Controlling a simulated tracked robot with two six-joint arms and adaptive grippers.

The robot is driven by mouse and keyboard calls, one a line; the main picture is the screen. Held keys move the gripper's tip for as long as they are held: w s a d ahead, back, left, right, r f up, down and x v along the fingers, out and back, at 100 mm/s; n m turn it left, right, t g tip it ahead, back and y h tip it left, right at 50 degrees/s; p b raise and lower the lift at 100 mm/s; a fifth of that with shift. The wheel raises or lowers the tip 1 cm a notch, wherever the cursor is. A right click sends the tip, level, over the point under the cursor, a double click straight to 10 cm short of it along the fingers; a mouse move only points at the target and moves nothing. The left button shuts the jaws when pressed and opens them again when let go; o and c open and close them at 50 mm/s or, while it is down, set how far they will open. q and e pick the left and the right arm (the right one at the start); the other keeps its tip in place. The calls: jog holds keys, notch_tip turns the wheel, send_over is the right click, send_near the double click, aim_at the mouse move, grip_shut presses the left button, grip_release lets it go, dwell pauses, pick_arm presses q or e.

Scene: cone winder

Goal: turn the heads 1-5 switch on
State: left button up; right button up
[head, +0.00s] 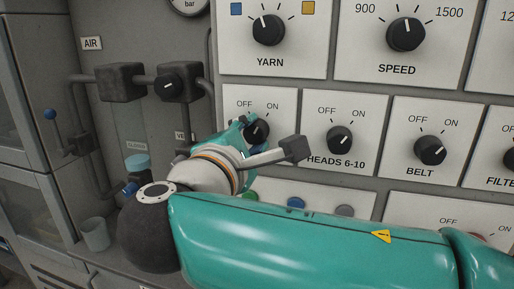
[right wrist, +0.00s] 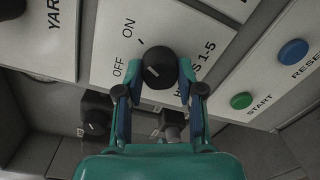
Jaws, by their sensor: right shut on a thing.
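The heads 1-5 switch is a black round knob (head: 258,131) on a white plate marked OFF and ON, left of the HEADS 6-10 plate. It shows also in the right wrist view (right wrist: 159,68), where its white mark sits on the side toward OFF. My left gripper is not in view.
The HEADS 6-10 knob (head: 339,139) and BELT knob (head: 430,150) are to the right. The YARN knob (head: 268,30) is above. The START button (right wrist: 241,100) and RESET button (right wrist: 293,52) are below the switches. Pipes and an air valve (head: 179,83) stand left.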

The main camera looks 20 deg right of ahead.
jog(key=shift+f+m, duration=0.2)
jog(key=shift+m, duration=0.2)
jog(key=o, duration=1.1)
jog(key=shift+s+r, duration=0.1)
jog(key=shift+s, duration=0.1)
jog(key=shift+o, duration=0.2)
jog(key=shift+w, duration=0.1)
jog(key=v, duration=1.2)
jog(key=shift+a, duration=0.1)
